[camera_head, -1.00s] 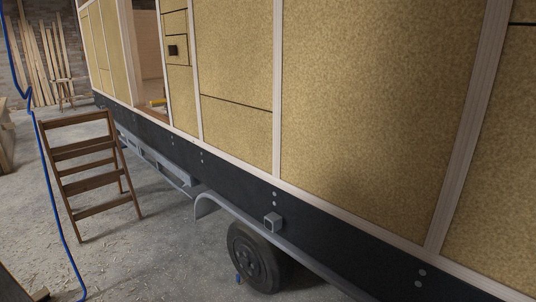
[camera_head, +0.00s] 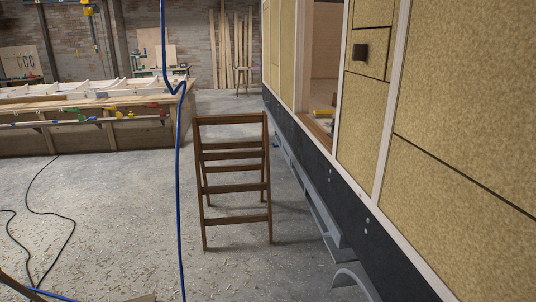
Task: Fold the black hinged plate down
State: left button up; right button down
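I cannot make out a black hinged plate for certain in this view. A long black band (camera_head: 349,203) runs along the lower edge of the trailer wall (camera_head: 450,160), with small pale bolt heads on it. A small dark square box (camera_head: 360,52) sits on the wall panel at the upper right; I cannot tell what it is. Neither of my grippers is in view.
A wooden step ladder (camera_head: 236,188) stands on the concrete floor left of the trailer. A blue hose (camera_head: 178,180) hangs in front of it. A long workbench (camera_head: 90,140) with clamps stands at the back left. A grey fender (camera_head: 352,276) juts out low.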

aim_at(333, 124)
jog(key=i+j, duration=0.15)
jog(key=i, duration=0.85)
jog(key=i+j+u, duration=0.15)
jog(key=i, duration=0.8)
jog(key=i+j+z, duration=0.65)
jog(key=i, duration=0.15)
jog(key=i+j+z, duration=0.7)
jog(key=j, duration=0.25)
jog(key=i+j+z, duration=0.1)
jog(key=j+z, duration=0.2)
jog(key=j, duration=0.25)
